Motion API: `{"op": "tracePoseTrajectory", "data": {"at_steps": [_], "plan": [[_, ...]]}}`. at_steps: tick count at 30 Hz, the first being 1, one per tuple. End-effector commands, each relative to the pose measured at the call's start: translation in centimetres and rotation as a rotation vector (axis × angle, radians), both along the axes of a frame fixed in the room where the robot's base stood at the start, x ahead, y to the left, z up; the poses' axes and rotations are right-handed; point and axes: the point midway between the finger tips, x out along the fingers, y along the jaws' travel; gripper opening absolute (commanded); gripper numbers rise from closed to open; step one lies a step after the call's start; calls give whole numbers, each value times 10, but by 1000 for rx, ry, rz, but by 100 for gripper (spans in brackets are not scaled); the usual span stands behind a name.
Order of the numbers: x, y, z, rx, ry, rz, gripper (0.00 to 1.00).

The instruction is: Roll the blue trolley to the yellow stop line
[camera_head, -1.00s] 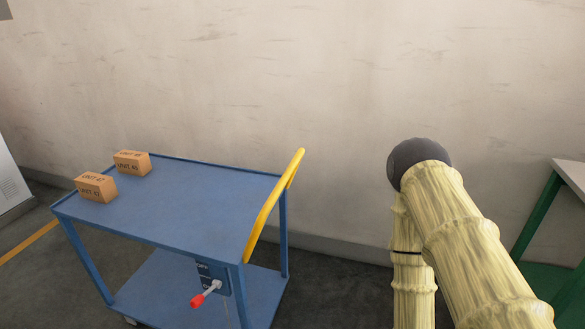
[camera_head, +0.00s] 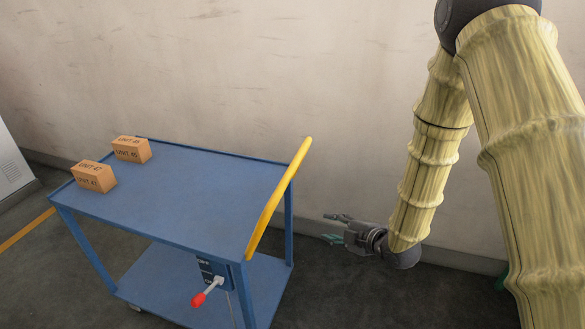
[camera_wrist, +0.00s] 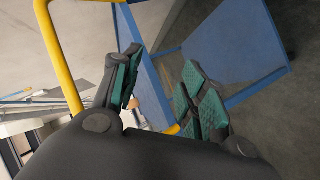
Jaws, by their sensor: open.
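The blue trolley (camera_head: 190,205) stands on the dark floor at the left of the head view, with a lower shelf (camera_head: 160,285) and a yellow push handle (camera_head: 280,198) at its right end. A lever with a red knob (camera_head: 199,299) sits on a panel at its near right corner, tilted toward the left. The yellow stop line (camera_head: 27,229) shows on the floor at the far left. My gripper (camera_head: 334,227) is open and empty, right of the handle and apart from it. The wrist view shows its green-padded fingers (camera_wrist: 160,92) spread, with the handle (camera_wrist: 64,60) to their left.
Two orange boxes, a near one (camera_head: 93,176) and a far one (camera_head: 131,149), rest on the trolley's top at its left end. A pale wall (camera_head: 200,70) runs behind. A grey-white cabinet (camera_head: 12,170) stands at the left edge. Floor between trolley and line is clear.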

Motion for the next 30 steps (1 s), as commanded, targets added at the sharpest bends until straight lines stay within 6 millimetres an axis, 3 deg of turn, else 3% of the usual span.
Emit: {"op": "tracePoseTrajectory", "data": {"at_steps": [1,3,6,10,15,30], "plan": [[15,7,31,-34,-106,70,42],[27,17,65,-81,-236,159,42],[38,27,105,-137,-385,255,42],[44,36,135,-182,-506,327,42],[49,43,145,-200,-552,357,42],[96,97,132,-199,-549,354,42]]}}
